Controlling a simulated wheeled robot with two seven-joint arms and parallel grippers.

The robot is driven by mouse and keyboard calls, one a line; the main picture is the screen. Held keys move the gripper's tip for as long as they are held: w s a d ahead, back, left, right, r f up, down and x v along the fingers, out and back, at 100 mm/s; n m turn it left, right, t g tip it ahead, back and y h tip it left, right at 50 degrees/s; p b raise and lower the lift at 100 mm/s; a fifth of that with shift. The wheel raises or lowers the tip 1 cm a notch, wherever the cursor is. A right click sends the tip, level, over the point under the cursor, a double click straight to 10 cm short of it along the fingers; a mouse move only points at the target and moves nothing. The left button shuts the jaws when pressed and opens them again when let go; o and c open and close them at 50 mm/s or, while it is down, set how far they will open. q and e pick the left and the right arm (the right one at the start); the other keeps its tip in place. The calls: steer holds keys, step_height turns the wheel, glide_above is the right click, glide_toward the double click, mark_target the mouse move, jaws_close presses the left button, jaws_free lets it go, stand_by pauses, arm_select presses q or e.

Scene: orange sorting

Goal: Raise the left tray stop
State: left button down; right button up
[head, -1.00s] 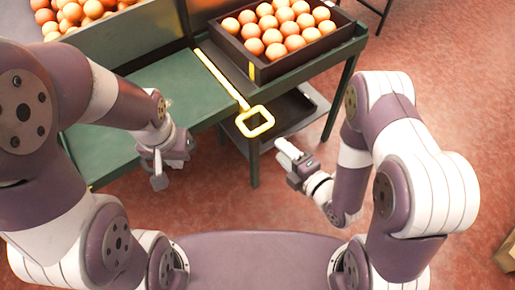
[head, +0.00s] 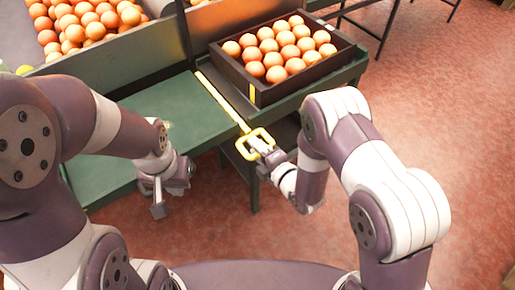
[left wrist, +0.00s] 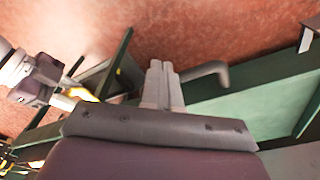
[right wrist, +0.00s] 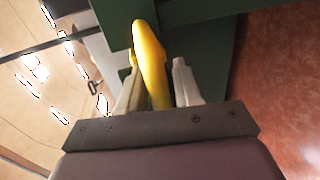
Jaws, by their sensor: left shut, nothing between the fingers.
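A yellow bar with a square loop handle (head: 256,144) runs along the green table beside the dark tray (head: 262,98) and sticks out past the front edge. I cannot tell for certain whether it is the left tray stop. My right gripper (head: 260,148) is at the loop. In the right wrist view, the yellow handle (right wrist: 150,62) lies between its two spread fingers (right wrist: 158,80); a firm grip does not show. My left gripper (head: 159,208) is shut and empty in front of the table. In the left wrist view its fingers (left wrist: 161,84) are together, near a grey bent rod (left wrist: 208,73).
The dark tray holds several rows of oranges. A large bin (head: 160,51) of oranges stands at the back left. The green table top (head: 165,105) left of the bar is bare. A lower shelf sits under the table. Red floor is free at right.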

jaws_close()
step_height(320, 180, up, 5)
steer(key=p, duration=0.3)
steer(key=shift+w+r+p, duration=0.1)
steer(key=shift+p, duration=0.3)
steer(key=shift+o, duration=1.7)
jaws_free()
steer(key=shift+d, duration=0.1)
steer(key=p+v, duration=0.1)
steer(key=v, duration=1.1)
steer(key=shift+s+p, duration=0.35)
steer(key=shift+s, duration=0.05)
